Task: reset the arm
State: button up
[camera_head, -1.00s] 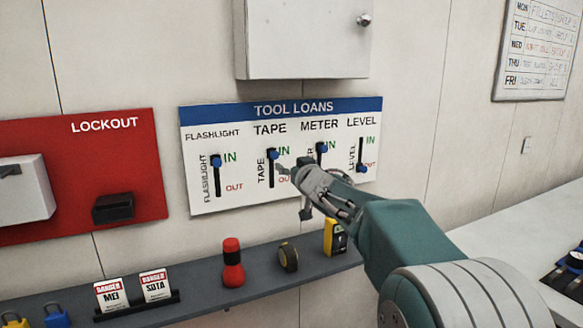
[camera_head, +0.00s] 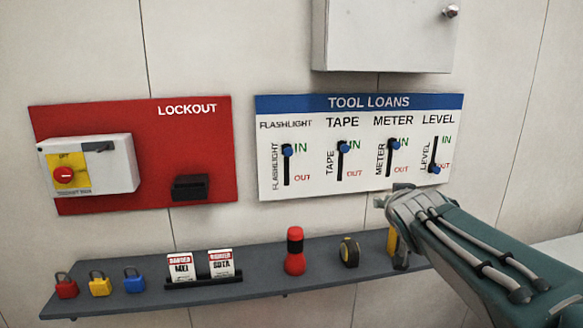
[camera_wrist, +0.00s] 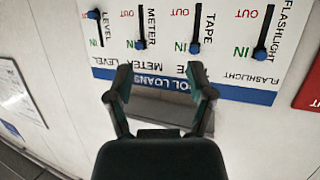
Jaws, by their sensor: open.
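My gripper (camera_head: 395,208) is at the lower right of the TOOL LOANS board (camera_head: 350,185) in the head view, and it hides most of a yellow item on the shelf. In the wrist view my gripper (camera_wrist: 161,78) is open and empty, with the board (camera_wrist: 235,92) upside down beyond it. The flashlight knob (camera_head: 288,149), tape knob (camera_head: 344,147) and meter knob (camera_head: 394,144) are up by IN. The level knob (camera_head: 434,170) is down by OUT.
A red LOCKOUT board (camera_head: 200,135) carries a white switch box with a red knob. Below, a grey shelf (camera_head: 330,272) holds padlocks, danger tags, a red flashlight (camera_head: 295,252) and a tape measure (camera_head: 349,252). A white cabinet (camera_head: 380,40) hangs above the TOOL LOANS board.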

jog(key=s+a+f+g, duration=0.1)
jog(key=s+f+g, duration=0.1)
jog(key=s+f, duration=0.3)
jog(key=s+a+f+g+y, duration=0.1)
jog(key=s+f, duration=0.4)
jog(key=s, duration=0.8)
jog(key=s+a+f+n+g+y, duration=0.1)
jog(key=s+a+f+g, duration=0.2)
jog(key=s, duration=0.7)
notch_tip(320, 180, down, 3)
jog(key=shift+g, duration=1.1)
